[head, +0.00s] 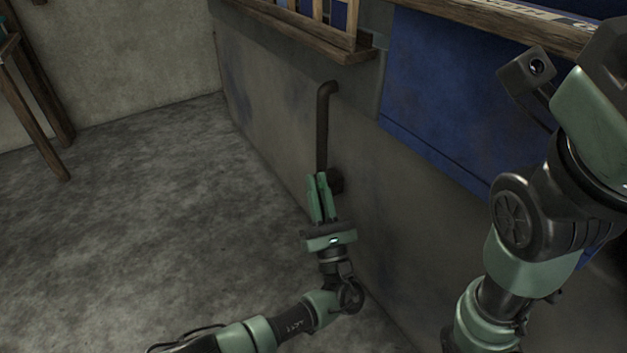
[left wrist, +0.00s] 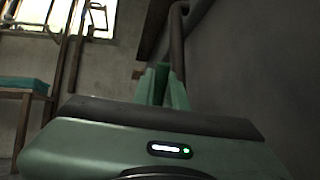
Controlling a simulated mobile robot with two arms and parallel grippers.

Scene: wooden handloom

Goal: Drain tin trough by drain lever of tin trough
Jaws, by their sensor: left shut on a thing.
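A dark pipe (head: 322,130) runs down the grey wall or panel, bent into it at the top. The pipe also shows in the left wrist view (left wrist: 177,45), just behind my fingers. My left gripper (head: 319,178) is shut at the pipe's lower end, with its fingers pointing up. I cannot tell which part is the tin trough. My right arm is at the right; its gripper is out of view.
The grey panel (head: 270,130) stands close to my left gripper's right side. A wooden ledge (head: 310,38) juts out above, and a blue panel (head: 440,90) hangs at the right. A wooden stand (head: 40,110) is at the far left. The floor (head: 130,210) between is clear.

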